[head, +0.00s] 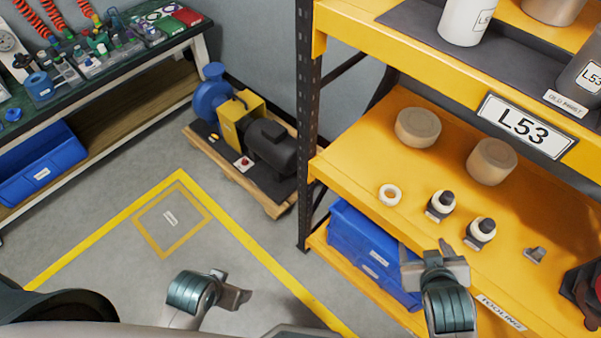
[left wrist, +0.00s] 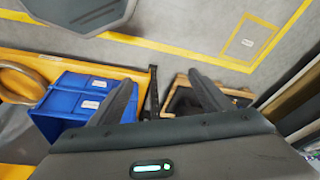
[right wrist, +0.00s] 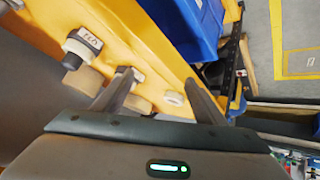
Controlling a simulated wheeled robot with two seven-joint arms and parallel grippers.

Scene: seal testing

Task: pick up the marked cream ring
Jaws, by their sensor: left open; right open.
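A loose cream ring (head: 389,194) lies flat on the orange shelf (head: 350,165). It also shows between my fingers' directions in the right wrist view (right wrist: 174,98). Two more cream rings sit on dark pegs, one on the left peg (head: 441,204) and one on the right peg (head: 480,232). White labels show on the peg stands; I cannot make out a mark on any ring. My right gripper (head: 435,262) is open and empty at the shelf's front edge, apart from all rings. My left gripper (head: 236,292) is open and empty over the floor, left of the shelf.
Two brown round blocks (head: 417,127) (head: 492,161) stand behind the rings. A small grey part (head: 535,254) lies to the right. The upper shelf (head: 440,50) overhangs the back. A blue bin (head: 372,254) sits below. A rack post (head: 307,120) stands left. A pump (head: 245,130) rests on a pallet.

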